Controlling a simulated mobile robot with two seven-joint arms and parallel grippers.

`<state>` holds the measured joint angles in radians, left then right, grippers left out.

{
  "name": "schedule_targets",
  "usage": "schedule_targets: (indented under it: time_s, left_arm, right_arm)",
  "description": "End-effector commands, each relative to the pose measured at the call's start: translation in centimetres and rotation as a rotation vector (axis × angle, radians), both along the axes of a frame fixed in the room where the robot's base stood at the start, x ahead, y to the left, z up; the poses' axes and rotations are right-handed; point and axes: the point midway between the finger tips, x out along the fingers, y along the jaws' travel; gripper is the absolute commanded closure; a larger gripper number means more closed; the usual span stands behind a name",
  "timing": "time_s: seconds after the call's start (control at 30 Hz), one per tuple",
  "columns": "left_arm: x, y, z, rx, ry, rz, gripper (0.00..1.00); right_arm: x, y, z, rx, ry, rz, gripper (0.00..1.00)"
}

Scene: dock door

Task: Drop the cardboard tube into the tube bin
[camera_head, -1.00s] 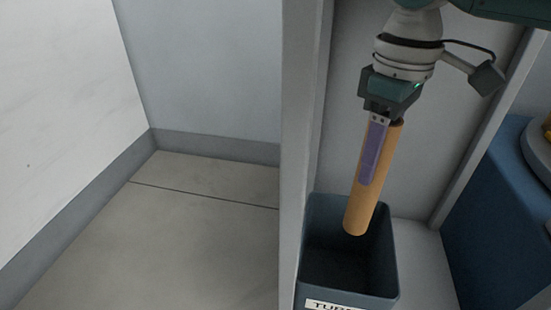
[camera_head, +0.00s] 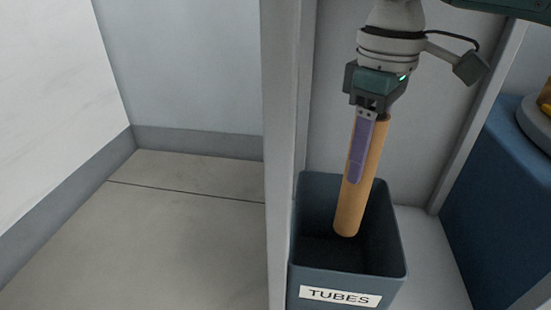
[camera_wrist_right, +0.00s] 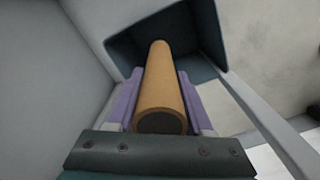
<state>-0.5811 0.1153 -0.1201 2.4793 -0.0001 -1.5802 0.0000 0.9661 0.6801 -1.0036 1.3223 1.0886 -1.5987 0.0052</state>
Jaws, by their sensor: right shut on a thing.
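The orange-brown cardboard tube (camera_head: 364,190) hangs nearly upright, slightly tilted, from my right gripper (camera_head: 358,165). The gripper's purple fingers are shut on it. The tube's lower end is over the open mouth of the dark blue-grey tube bin (camera_head: 398,262), which carries a "TUBES" label, and seems to be inside the rim. In the right wrist view the tube (camera_wrist_right: 160,85) lies between the two fingers of the gripper (camera_wrist_right: 160,95) and its far end points into the bin (camera_wrist_right: 216,35). My left gripper is not in view.
A grey upright panel edge (camera_head: 282,150) stands just left of the bin, and another frame post (camera_head: 478,120) is to the right. A blue cabinet (camera_head: 500,190) stands at the right edge. The floor at left is bare.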

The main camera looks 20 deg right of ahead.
Motion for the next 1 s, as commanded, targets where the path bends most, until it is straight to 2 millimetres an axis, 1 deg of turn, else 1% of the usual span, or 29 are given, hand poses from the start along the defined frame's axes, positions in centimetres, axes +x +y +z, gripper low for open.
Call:
schedule_targets:
  time_s: [0.13, 0.17, 0.43, 0.47, 0.77, 0.87, 1.0]
  left_arm:
    - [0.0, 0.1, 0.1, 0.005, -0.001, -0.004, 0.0]
    - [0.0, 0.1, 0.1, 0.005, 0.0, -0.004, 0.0]
    - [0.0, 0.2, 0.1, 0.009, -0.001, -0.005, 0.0]
    - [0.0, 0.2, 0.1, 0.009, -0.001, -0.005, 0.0]
    - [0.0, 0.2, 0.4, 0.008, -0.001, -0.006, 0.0]
    - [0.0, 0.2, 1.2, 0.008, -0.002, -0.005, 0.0]
    - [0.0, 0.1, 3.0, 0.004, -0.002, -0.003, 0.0]
  right_arm:
    - [0.0, 0.0, 0.1, 0.0, 0.0, 0.0, 1.0]
    - [0.0, 0.0, 0.1, 0.0, 0.0, 0.0, 0.46]
    - [0.0, 0.0, 0.1, 0.0, 0.0, 0.0, 0.16]
    - [0.0, 0.0, 0.1, 0.0, 0.0, 0.0, 0.14]
    - [0.0, 0.0, 0.4, 0.0, 0.0, 0.001, 0.14]
    - [0.0, 0.0, 1.3, 0.0, 0.0, 0.001, 0.14]
    - [0.0, 0.0, 3.5, 0.001, -0.002, 0.001, 0.14]
